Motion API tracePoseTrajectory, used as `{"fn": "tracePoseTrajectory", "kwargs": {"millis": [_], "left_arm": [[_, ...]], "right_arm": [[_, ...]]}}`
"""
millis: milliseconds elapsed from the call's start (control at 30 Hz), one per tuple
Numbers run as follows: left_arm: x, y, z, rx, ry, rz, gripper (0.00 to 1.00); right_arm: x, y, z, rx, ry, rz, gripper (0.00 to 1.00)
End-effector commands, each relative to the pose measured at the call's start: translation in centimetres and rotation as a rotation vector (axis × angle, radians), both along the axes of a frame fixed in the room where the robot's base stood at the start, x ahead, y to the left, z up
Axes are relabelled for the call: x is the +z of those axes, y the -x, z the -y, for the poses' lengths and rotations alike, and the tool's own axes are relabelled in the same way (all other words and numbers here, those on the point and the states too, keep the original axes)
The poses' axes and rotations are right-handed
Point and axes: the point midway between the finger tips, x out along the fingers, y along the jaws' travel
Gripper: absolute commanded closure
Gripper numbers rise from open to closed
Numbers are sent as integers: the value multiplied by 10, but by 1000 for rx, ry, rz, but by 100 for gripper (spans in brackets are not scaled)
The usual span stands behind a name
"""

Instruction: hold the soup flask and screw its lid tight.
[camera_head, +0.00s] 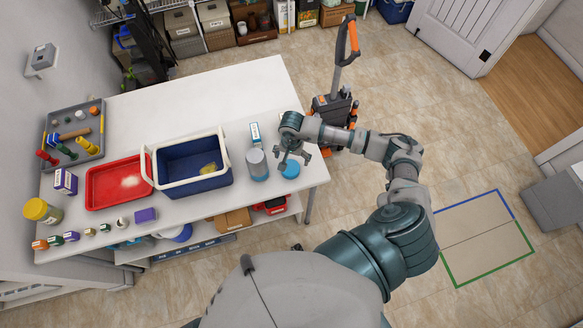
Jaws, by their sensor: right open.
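A grey cylinder with a blue lower part, which looks like the soup flask (257,164), stands upright near the right end of the white table. A round blue piece, which looks like its lid (290,170), lies on the table just right of it. My right gripper (293,161) is open above the blue piece, with its fingers pointing down. The gripper partly covers the piece, and I cannot tell whether they touch. Nothing shows between the fingers. My left gripper is not in view.
A blue bin (193,183) with a white rim stands left of the flask, with a red tray (106,190) beyond it. The table's back middle is clear. A cart (334,106) stands past the table's right end.

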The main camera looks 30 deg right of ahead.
Motion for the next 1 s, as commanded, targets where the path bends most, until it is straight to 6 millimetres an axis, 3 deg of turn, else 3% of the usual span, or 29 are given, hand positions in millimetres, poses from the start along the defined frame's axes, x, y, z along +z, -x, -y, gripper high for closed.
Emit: {"fn": "tracePoseTrajectory", "kwargs": {"millis": [433,800,1000], "left_arm": [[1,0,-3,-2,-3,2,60],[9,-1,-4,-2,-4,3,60],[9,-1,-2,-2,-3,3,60]], "right_arm": [[-8,1,0,0,-1,-1,0],[-55,4,-4,0,-2,-1,0],[-58,4,-5,1,-1,1,0]]}}
